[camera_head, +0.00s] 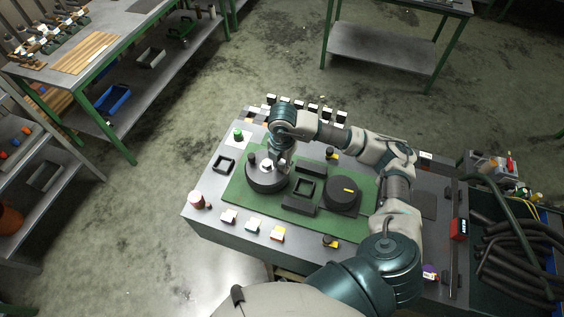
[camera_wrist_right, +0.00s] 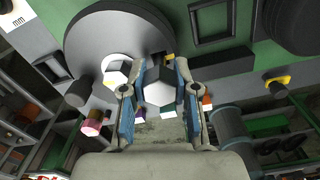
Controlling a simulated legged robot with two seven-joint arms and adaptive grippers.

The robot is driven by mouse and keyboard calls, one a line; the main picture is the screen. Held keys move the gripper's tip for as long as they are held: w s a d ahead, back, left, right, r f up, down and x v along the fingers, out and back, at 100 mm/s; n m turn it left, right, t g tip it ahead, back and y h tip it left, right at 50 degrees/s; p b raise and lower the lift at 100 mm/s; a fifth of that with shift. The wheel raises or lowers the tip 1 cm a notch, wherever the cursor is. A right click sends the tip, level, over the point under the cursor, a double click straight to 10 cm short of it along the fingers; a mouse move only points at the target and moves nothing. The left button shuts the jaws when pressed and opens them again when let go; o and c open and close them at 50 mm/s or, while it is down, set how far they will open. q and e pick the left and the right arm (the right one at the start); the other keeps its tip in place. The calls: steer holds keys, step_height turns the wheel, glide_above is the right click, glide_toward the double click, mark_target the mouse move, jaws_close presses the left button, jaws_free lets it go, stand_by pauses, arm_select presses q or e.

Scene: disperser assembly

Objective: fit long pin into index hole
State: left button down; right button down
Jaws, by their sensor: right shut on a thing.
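My right gripper (camera_head: 285,158) is over the right part of a round dark-grey disc (camera_head: 264,183). In the right wrist view the gripper (camera_wrist_right: 158,88) is shut on a pin (camera_wrist_right: 159,93) with a pale six-sided end and a dark body. I take this to be the long pin. The disc (camera_wrist_right: 108,35) lies behind the fingertips, with a pale hexagonal piece (camera_wrist_right: 116,68) and a dark round peg (camera_wrist_right: 79,90) on it. The index hole cannot be made out, and the fingers hide the pin's far end. I cannot tell whether the pin touches the disc.
A green mat (camera_head: 235,195) on the grey bench also bears a black square frame (camera_head: 305,187) and a dark round part with a yellow mark (camera_head: 341,196). Small blocks line the front edge, including an orange-marked one (camera_head: 277,234). A red-and-white cylinder (camera_head: 196,200) stands at the left corner.

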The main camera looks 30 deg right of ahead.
steer(key=shift+f+b, duration=0.65)
steer(key=shift+f, duration=0.25)
steer(key=c, duration=0.8)
jaws_free()
steer(key=shift+r, duration=0.1)
step_height(320, 180, up, 10)
steer(key=shift+d+r, duration=0.1)
steer(key=shift+r, duration=0.1)
steer(key=shift+d+r, duration=0.1)
steer(key=shift+r, duration=0.55)
